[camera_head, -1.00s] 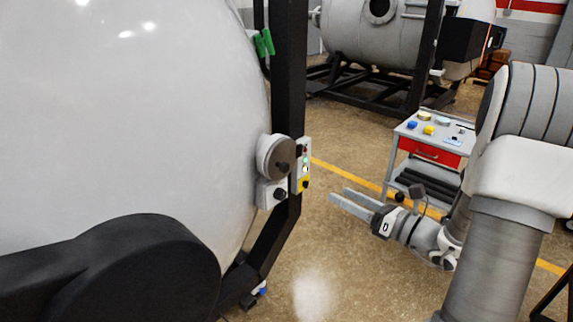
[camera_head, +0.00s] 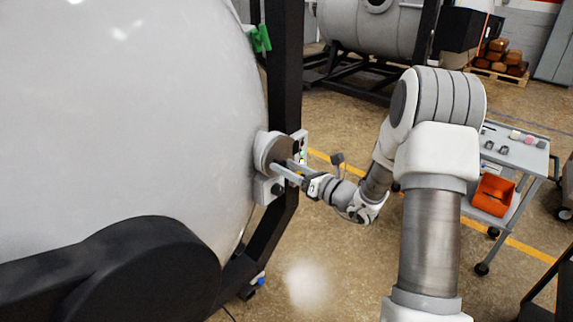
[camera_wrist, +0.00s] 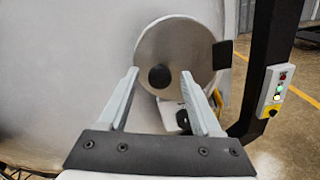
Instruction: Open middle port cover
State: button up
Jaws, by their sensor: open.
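The port cover (camera_wrist: 200,45) is a round grey metal disc with a black knob (camera_wrist: 160,77) on the side of the big white vessel. It sits flat on its port and looks shut. In the head view the port (camera_head: 262,150) is partly hidden by my fingers. My gripper (camera_wrist: 160,73) is open, its two fingers pointing at the disc, one on either side of the knob in the picture. I cannot tell whether the fingertips reach the knob. In the head view my gripper (camera_head: 282,168) is right at the port from the right.
A white block with a second black knob (camera_wrist: 183,119) is just below the port. A black frame post (camera_head: 287,80) and a button panel (camera_wrist: 273,90) stand to the right. A trolley (camera_head: 530,160) with an orange bin (camera_head: 493,195) stands at far right.

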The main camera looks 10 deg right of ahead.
jog(key=shift+w+a, duration=0.1)
jog(key=shift+w, duration=0.05)
jog(key=shift+c, duration=0.2)
grip_shut()
dwell(1.2)
